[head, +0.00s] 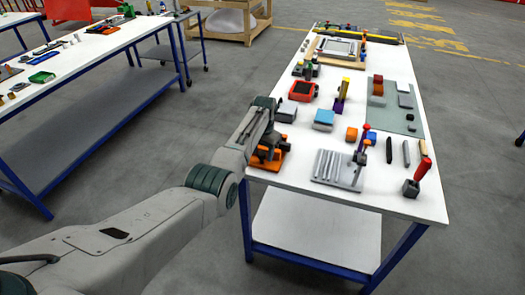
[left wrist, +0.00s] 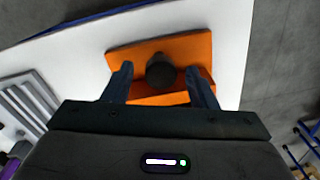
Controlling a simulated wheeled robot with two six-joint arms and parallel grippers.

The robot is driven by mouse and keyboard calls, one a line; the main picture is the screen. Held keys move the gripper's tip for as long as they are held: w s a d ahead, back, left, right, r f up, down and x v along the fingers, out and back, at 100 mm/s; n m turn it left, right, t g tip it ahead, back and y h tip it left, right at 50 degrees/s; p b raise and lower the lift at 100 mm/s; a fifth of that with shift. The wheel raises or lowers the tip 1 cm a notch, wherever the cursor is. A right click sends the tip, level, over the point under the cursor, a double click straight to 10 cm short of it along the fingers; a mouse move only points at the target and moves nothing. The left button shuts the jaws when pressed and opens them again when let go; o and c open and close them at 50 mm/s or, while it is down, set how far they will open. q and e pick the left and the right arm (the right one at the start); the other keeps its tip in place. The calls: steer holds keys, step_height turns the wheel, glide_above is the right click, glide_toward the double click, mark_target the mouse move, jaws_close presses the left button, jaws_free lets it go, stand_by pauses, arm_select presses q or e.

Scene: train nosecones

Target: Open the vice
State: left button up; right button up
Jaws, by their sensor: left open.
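An orange block-like base with dark parts on top, which looks like the vice (head: 262,163), sits at the near left corner of the white table. In the left wrist view the orange base (left wrist: 128,58) shows as a flat plate with a round dark knob (left wrist: 160,72) on it. My left gripper (left wrist: 160,80) is open, with one finger on each side of the knob. Whether the fingers touch it cannot be told. In the head view my left gripper (head: 268,138) partly hides the vice. The vice's jaws cannot be made out. My right gripper is not in view.
A grey slotted plate (head: 338,170) lies right of the vice, also at left in the left wrist view (left wrist: 25,100). A red-handled tool (head: 424,170) stands at the near right. The table's left edge is close.

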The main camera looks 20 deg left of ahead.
arm_select(q)
steer(key=c, duration=1)
steer(key=shift+o, duration=0.2)
steer(key=n, duration=0.4)
steer(key=shift+r+p, duration=0.1)
steer(key=shift+p, duration=0.2)
steer(key=n, duration=0.4)
steer(key=shift+n, duration=0.3)
steer(key=shift+w, duration=0.1)
